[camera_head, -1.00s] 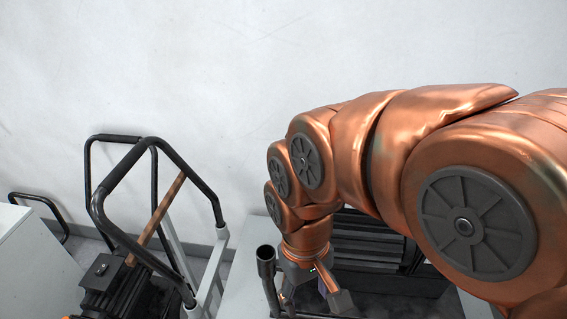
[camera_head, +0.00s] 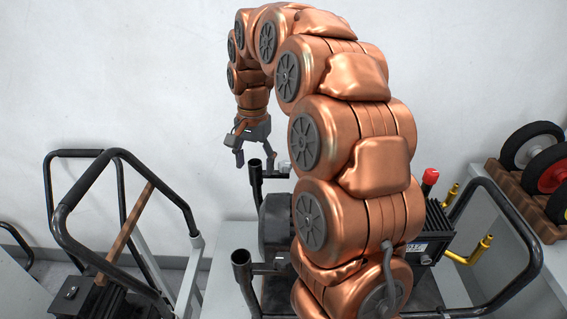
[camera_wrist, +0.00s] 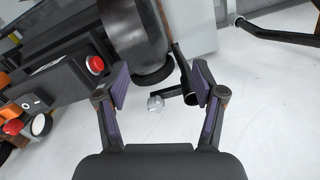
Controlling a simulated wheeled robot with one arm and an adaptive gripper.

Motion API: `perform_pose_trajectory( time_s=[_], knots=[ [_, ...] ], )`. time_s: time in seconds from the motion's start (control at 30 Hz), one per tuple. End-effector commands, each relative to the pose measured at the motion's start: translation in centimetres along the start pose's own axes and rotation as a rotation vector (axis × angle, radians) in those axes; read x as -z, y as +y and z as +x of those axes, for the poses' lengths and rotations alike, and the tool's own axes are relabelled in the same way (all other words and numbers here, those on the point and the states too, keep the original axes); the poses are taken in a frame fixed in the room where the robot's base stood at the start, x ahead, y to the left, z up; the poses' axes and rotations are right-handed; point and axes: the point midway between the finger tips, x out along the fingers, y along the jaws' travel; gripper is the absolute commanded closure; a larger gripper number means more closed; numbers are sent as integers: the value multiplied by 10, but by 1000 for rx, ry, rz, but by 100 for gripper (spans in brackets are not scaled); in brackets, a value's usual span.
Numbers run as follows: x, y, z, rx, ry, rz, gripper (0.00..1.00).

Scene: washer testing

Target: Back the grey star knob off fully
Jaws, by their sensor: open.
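The light grey star knob (camera_wrist: 155,103) sits at the end of a short black bracket beside a black tube post (camera_wrist: 187,100). In the wrist view it appears between the fingers, farther away than the fingertips. In the head view the grey knob (camera_head: 285,167) shows just right of the upper post (camera_head: 256,182). My gripper (camera_head: 254,160) points down, open and empty, above and slightly left of the knob; its spread fingers also show in the wrist view (camera_wrist: 160,85). No contact between finger and knob shows. My arm hides part of the machine behind it.
A second black post (camera_head: 242,268) with a bracket stands nearer. A black-railed cart (camera_head: 125,225) is at left. At right are a red knob (camera_head: 430,176), brass pipes (camera_head: 470,250), a black rail (camera_head: 515,215) and a wheel rack (camera_head: 520,205). The wrist view shows a red button (camera_wrist: 94,63).

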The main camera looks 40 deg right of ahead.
Motion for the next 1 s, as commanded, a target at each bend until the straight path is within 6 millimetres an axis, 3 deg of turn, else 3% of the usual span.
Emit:
perform_pose_trajectory(
  time_s=[0.03,0.3,0.5,0.7,1.0],
  knots=[
    [19,-2,4,2,1,59,31],
    [112,-1,18,19,30,379,31],
    [158,10,31,18,44,553,31],
    [176,16,34,21,54,625,31],
    [177,17,56,17,51,630,31]
  ],
)
